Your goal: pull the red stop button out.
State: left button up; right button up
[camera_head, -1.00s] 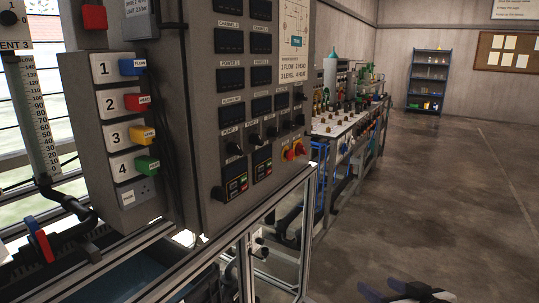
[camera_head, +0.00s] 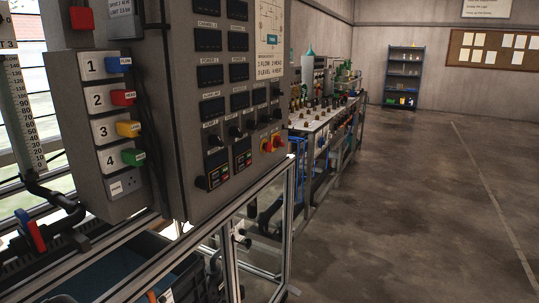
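A large grey control panel (camera_head: 190,190) stands at the left in the head view. A red block (camera_head: 82,18) sits at the top left, on the narrow box beside the panel. Neither of my grippers is in view.
The side box carries numbered plates with blue, red, yellow and green tags (camera_head: 132,157). A metal frame (camera_head: 232,240) and a dark bin (camera_head: 110,270) are below. A long equipment bench (camera_head: 330,115) runs behind. The floor (camera_head: 420,210) at the right is clear.

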aim_at(268, 146)
jog(key=z, duration=0.6)
jog(key=i, duration=1.45)
jog(key=u, duration=0.7)
